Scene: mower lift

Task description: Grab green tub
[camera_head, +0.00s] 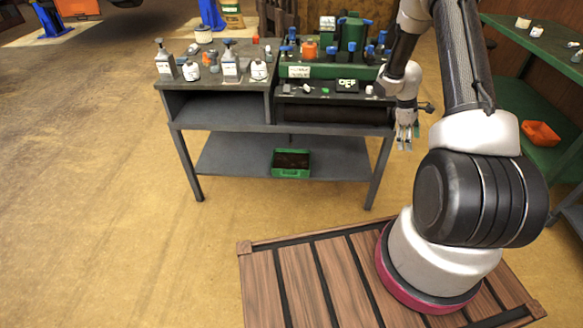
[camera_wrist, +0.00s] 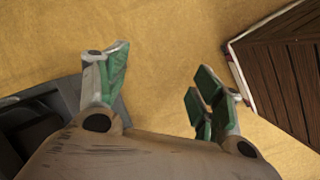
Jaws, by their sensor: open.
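The green tub (camera_head: 291,172) is a small open box with dark contents or a dark inside. It sits on the lower shelf (camera_head: 230,160) of the grey workbench, near the middle right. My gripper (camera_head: 405,139) is in front of the bench's right end, higher than the tub and to its right. In the wrist view my gripper (camera_wrist: 160,85) has its green-padded fingers spread wide, with only bare floor between them. The tub does not show in the wrist view.
The workbench top (camera_head: 215,84) holds several bottles, jars and blue-capped items. An orange-red bin (camera_head: 540,133) sits on a green shelf unit at the right. A dark wooden platform (camera_wrist: 295,60) is at the wrist view's right. The floor left of the bench is clear.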

